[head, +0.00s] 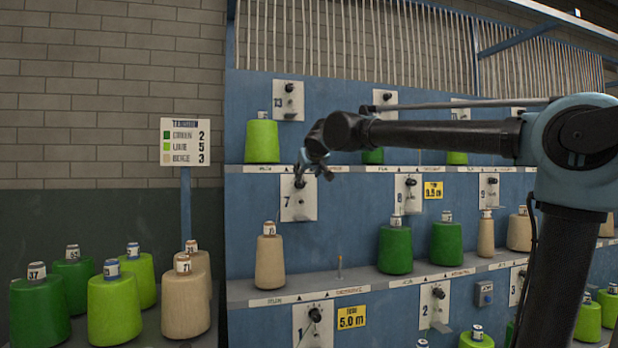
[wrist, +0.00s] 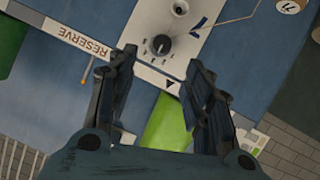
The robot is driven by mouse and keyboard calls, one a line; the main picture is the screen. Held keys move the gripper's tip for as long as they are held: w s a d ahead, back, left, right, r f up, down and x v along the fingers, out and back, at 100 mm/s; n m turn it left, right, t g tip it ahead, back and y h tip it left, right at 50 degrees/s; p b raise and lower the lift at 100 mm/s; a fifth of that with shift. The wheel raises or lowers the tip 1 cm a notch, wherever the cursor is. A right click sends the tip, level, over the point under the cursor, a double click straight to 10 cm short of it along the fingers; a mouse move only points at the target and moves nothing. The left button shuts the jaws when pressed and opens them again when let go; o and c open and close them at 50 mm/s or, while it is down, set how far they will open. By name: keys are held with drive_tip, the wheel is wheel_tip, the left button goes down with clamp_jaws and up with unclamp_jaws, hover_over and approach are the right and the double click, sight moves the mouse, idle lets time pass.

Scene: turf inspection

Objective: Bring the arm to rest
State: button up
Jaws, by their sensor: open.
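My arm (head: 440,135) reaches in from the right across the blue rack in the head view, its forearm nearly level. My gripper (head: 312,176) hangs at its left end, in front of the white plate marked 7 (head: 299,207). In the wrist view my gripper (wrist: 160,62) has its two dark fingers apart, with nothing held between them. A black knob (wrist: 160,45) on a white plate shows between the fingertips. Whether the fingers touch the knob or plate I cannot tell. A lime cone (wrist: 168,128) shows farther back between the fingers.
The rack's shelves (head: 370,279) carry green, lime and beige cones. A beige cone (head: 270,262) stands below my gripper, a lime cone (head: 262,141) up to its left. More cones (head: 114,308) stand at lower left, by a sign (head: 186,142) on a blue post.

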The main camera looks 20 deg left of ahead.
drive_tip(key=s+d+f+m+g+h, duration=0.1)
drive_tip(key=s+d+f+m+h, duration=0.1)
drive_tip(key=d+f, duration=0.75)
drive_tip(key=s+d+f+m+g+h, duration=0.15)
drive_tip(key=d+f, duration=0.45)
drive_tip(key=d, duration=0.7)
drive_tip(key=s+d+f+m+g+h, duration=0.25)
drive_tip(key=d+f, duration=0.55)
drive_tip(key=d, duration=0.4)
drive_tip(key=s+d+f+g, duration=0.1)
drive_tip(key=s+d+f, duration=0.3)
drive_tip(key=s+f, duration=0.4)
drive_tip(key=s+d+f+m+g, duration=0.1)
drive_tip(key=s+d+f, duration=0.3)
drive_tip(key=s+f, duration=0.5)
drive_tip(key=s+d+f+m+g, duration=0.1)
drive_tip(key=s+d+f+g, duration=0.2)
drive_tip(key=s+f, duration=0.5)
wheel_tip(320, 180, down, 3)
drive_tip(key=shift+s+d+r, duration=0.1)
drive_tip(key=shift+s+d, duration=0.15)
drive_tip(key=shift+d, duration=0.5)
